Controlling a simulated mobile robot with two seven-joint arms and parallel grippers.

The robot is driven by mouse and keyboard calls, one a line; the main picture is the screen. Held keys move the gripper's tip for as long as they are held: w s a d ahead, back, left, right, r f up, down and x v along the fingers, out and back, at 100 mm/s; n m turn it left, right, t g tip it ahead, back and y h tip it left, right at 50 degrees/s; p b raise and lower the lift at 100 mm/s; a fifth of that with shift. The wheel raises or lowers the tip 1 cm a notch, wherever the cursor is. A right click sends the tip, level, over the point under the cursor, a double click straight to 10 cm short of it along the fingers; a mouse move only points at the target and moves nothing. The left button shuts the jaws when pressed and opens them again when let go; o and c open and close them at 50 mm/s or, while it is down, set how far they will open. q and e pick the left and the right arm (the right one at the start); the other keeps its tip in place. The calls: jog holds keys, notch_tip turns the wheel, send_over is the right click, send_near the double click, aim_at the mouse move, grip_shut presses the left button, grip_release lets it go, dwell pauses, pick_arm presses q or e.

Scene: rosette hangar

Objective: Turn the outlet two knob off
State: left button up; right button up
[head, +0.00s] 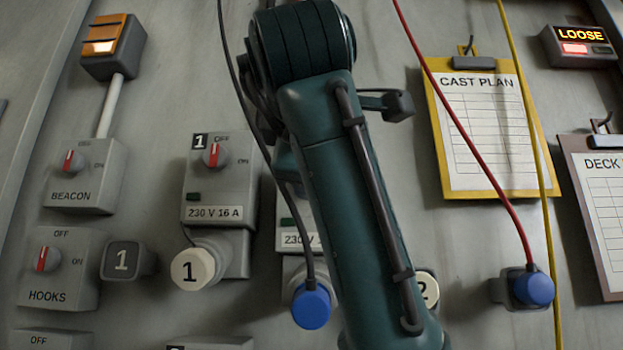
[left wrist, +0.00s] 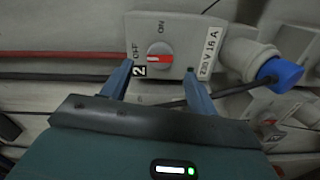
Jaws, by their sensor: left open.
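The outlet two knob (left wrist: 160,57) is a round white dial with a red bar, on a pale box marked 2 in the left wrist view. Its red bar lies left to right there, in line with the OFF side; ON is printed above it. My left gripper (left wrist: 159,69) is open, its two fingers reaching toward the knob from below, one on each side. Whether they touch it I cannot tell. In the head view my dark green arm covers most of the outlet two box (head: 297,240) and hides its knob. My right gripper is not in view.
In the head view, the outlet one box (head: 221,190), BEACON box (head: 85,190) and HOOKS box (head: 60,285) stand left. A blue plug (head: 311,306) with a dark cable hangs below outlet two. A red cable (head: 470,140) and yellow clipboard (head: 490,185) are right.

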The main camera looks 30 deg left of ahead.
pick_arm(q)
jog(key=b+v, duration=0.1)
jog(key=v, duration=0.6)
jog(key=shift+d, duration=0.15)
jog(key=shift+s, duration=0.15)
